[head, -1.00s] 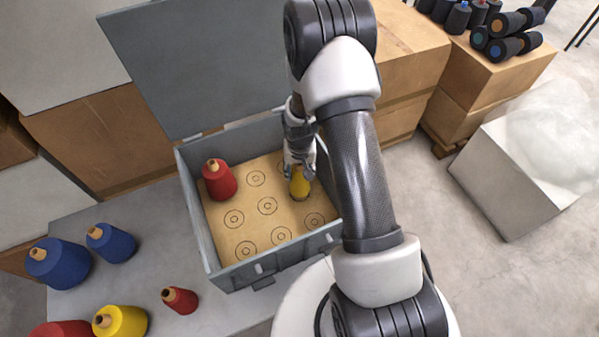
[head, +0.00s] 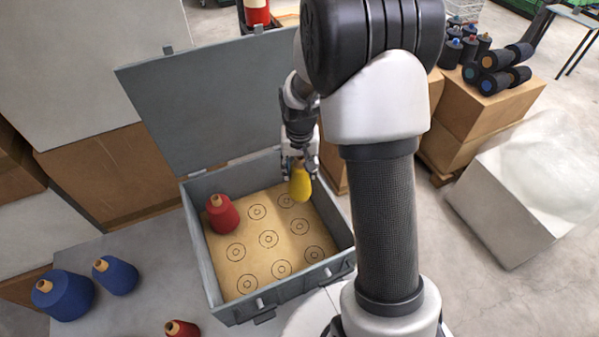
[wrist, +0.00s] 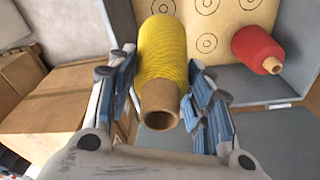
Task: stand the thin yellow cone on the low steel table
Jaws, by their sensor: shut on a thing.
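The thin yellow cone (head: 300,186) hangs from my gripper (head: 300,163), over the far right part of the open grey case. In the wrist view the yellow cone (wrist: 162,45) lies between both blue-padded fingers, its brown tube end toward the camera. My gripper is shut on it, and the cone appears clear of the board. A grey flat surface (head: 150,245) lies left of the case and bears cones; I cannot tell whether it is the low steel table. A small grey-topped table (head: 578,14) with thin dark legs shows at the far top right.
The grey case (head: 206,262) has a raised lid (head: 215,105) behind my gripper. A red cone (head: 222,214) stands on its ringed board (head: 268,262). Blue cones (head: 62,292) stand at left. Cartons (head: 470,105) with dark cones and a wrapped block (head: 520,195) stand at right.

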